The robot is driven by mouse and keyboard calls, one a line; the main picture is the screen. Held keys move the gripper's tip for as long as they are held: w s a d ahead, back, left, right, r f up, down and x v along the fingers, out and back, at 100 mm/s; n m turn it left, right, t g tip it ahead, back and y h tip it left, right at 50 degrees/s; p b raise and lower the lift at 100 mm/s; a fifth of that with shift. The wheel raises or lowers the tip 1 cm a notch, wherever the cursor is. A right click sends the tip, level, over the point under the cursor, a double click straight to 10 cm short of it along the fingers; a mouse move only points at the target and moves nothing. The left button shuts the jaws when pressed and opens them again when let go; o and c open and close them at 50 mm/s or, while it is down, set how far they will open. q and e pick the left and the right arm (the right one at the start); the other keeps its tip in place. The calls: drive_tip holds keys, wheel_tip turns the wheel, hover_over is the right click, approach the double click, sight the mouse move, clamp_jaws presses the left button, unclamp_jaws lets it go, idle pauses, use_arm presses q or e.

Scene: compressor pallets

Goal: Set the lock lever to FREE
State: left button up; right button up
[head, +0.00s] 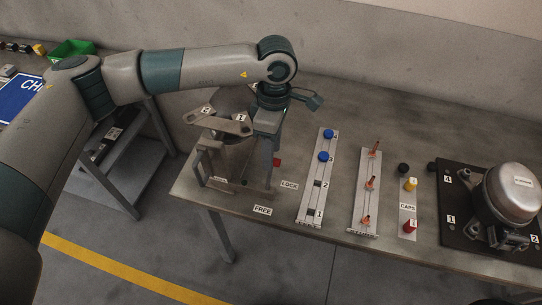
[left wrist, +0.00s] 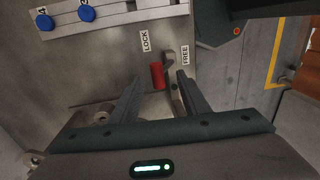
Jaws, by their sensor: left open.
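The lock lever's red handle (left wrist: 157,75) shows in the left wrist view, nearer the LOCK label (left wrist: 145,41) than the FREE label (left wrist: 185,55). In the head view only a small red part (head: 277,162) shows beside my left gripper (head: 268,178); the rest is hidden. The head view also shows the LOCK label (head: 289,185) and the FREE label (head: 263,210) on the bench. My left gripper is open, pointing down, and in the left wrist view its fingers (left wrist: 157,85) stand either side of the red handle. Contact cannot be told. My right gripper is out of view.
A grey metal fixture (head: 215,165) stands close to the left of the gripper. To the right are a rail with blue knobs (head: 318,180), a rail with orange-tipped pins (head: 368,195), coloured caps (head: 410,184) and a compressor (head: 513,192) on a black pallet.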

sight(270, 175)
use_arm(q)
drive_tip(key=shift+s+f+p, duration=0.15)
drive_tip(key=shift+f+p, duration=0.2)
drive_tip(key=shift+f, duration=0.8)
drive_tip(key=shift+s+f+p, duration=0.1)
drive_tip(key=shift+f+p, duration=0.2)
drive_tip(key=shift+f, duration=0.8)
drive_tip(key=shift+c, duration=0.7)
